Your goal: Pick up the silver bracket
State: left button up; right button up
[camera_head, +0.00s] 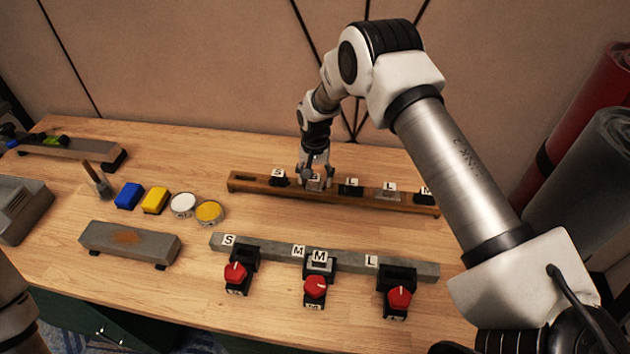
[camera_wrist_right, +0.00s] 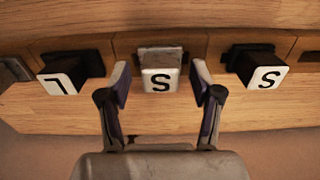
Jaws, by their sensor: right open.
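A silver bracket marked S (camera_wrist_right: 160,80) sits in the wooden rack (camera_head: 245,189) at the back of the table. In the head view it is mostly hidden by my right gripper (camera_head: 315,175). In the right wrist view, my right gripper (camera_wrist_right: 160,90) is open, with one finger on each side of this bracket and visible gaps to it. Another silver bracket, marked L (camera_head: 388,191), stands farther right in the rack. A silver piece marked M (camera_head: 319,264) sits at the middle of the front grey rail. My left gripper is out of view.
Black brackets marked S (camera_wrist_right: 262,66) and L (camera_wrist_right: 65,72) flank the silver one closely. Another black bracket (camera_head: 425,195) is at the rack's right end. The front grey rail (camera_head: 350,260) has several red knobs. Blue and yellow blocks (camera_head: 155,200) lie left.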

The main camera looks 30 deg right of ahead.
jog(key=shift+s+a+r, duration=0.15)
jog(key=shift+c, duration=0.7)
jog(key=shift+a+r, duration=0.1)
jog(key=c, duration=0.5)
grip_shut()
jog(key=shift+r, duration=0.3)
notch_tip(320, 180, up, 9)
jog(key=b, duration=0.2)
jog(key=shift+f+b, duration=0.1)
jog(key=shift+b, duration=0.25)
jog(key=shift+r, duration=0.2)
